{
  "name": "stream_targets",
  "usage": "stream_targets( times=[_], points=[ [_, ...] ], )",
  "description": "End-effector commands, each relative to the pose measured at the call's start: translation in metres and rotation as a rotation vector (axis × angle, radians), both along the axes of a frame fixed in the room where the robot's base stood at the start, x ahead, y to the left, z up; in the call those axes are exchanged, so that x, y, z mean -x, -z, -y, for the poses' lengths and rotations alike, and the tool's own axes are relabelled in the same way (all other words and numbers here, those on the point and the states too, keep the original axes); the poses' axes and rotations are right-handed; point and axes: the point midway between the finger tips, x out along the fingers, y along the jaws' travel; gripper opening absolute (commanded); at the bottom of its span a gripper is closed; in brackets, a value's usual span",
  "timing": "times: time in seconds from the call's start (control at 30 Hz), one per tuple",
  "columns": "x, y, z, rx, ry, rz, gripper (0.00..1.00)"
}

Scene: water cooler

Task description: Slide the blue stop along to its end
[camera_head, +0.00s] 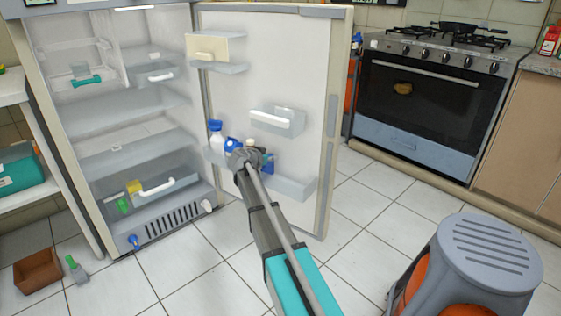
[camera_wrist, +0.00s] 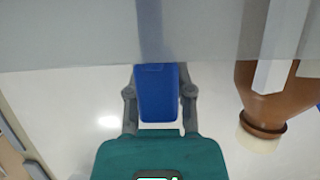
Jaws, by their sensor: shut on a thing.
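The blue stop (camera_wrist: 157,96) is a blue block in the middle of the wrist view, below a translucent grey shelf wall. My gripper (camera_wrist: 159,90) is shut on it, with one grey finger on each side. In the head view my gripper (camera_head: 245,160) is at the lower shelf (camera_head: 293,187) of the open fridge door. There my gripper and arm hide part of the shelf, and I cannot clearly pick out the stop among the blue things beside it. The stop's track and its end cannot be made out.
A brown bottle (camera_wrist: 270,98) with a pale cap is just right of the stop in the wrist view. A white bottle with a blue cap (camera_head: 216,138) stands left of my gripper. The grey-topped stool (camera_head: 487,250) is at the lower right. The tiled floor between is clear.

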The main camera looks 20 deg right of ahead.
Motion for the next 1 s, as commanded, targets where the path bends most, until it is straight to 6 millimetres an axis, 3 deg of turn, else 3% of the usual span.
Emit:
stream_targets(
  times=[0.27, 0.3, 0.47, 1.0],
  points=[
    [0.0001, 0.0001, -0.0005, 0.000, 0.000, 0.000, 0.00],
    [0.0001, 0.0001, -0.0005, 0.000, 0.000, 0.000, 0.36],
    [0.0002, 0.0002, -0.0003, 0.000, 0.000, 0.000, 0.65],
    [0.0042, 0.0000, 0.0022, 0.000, 0.000, 0.000, 0.66]
  ],
)
